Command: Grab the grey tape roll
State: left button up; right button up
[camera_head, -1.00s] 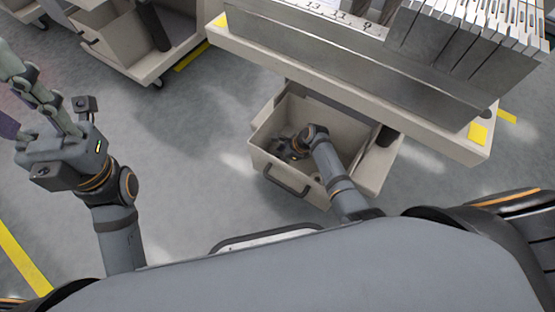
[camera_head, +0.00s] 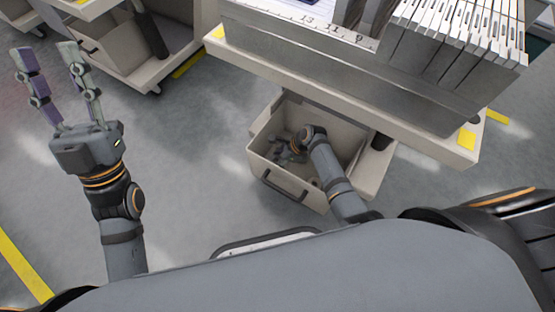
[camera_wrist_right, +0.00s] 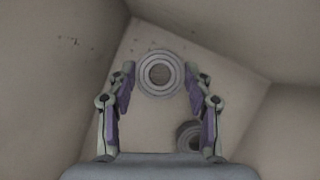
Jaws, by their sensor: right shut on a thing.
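My right gripper (camera_head: 283,152) reaches down into the open beige drawer (camera_head: 262,128) under the trolley. In the right wrist view its fingers (camera_wrist_right: 160,78) are shut on a grey tape roll (camera_wrist_right: 143,75), which lies between the fingertips with its round face and dark centre hole showing. A second, darker grey roll (camera_wrist_right: 188,134) lies by the right finger, which partly hides it. My left gripper (camera_head: 46,52) is open and empty at the left, raised over the floor with its fingers pointing up the picture.
The trolley's beige top edge (camera_head: 432,143) overhangs the back of the drawer. The drawer's walls stand close around the right gripper. Another trolley (camera_head: 125,50) stands at the top left. The grey floor (camera_head: 195,170) between the left arm and the drawer is clear.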

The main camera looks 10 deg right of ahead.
aim_at(277, 161)
notch_tip(277, 161, up, 2)
jog(key=shift+r+p, duration=0.1)
jog(key=shift+p, duration=0.5)
pick_arm(q)
jog(key=w+f+n+g+y, duration=0.1)
jog(key=w+f+g, duration=0.2)
jog(key=f, duration=0.3)
jog(key=w+f+n+g+y+p, duration=0.1)
jog(key=w+f+g, duration=0.1)
jog(key=f+g, duration=0.35)
jog(key=w+f+n+g+y, duration=0.1)
jog(key=w+f+g+y, duration=0.15)
jog(key=f, duration=0.55)
pick_arm(e)
jog(key=shift+r, duration=0.85)
jog(key=shift+r+p, duration=0.55)
jog(key=shift+r, duration=0.3)
pick_arm(q)
jog(key=s+f+g, duration=0.3)
jog(key=f+g, duration=0.1)
jog(key=f, duration=0.5)
jog(key=s+f+g+h, duration=0.1)
jog(key=s+f+g, duration=0.3)
jog(key=f, duration=0.5)
jog(key=shift+d+p, duration=0.15)
jog(key=shift+p, duration=0.25)
pick_arm(e)
jog(key=shift+r, duration=0.7)
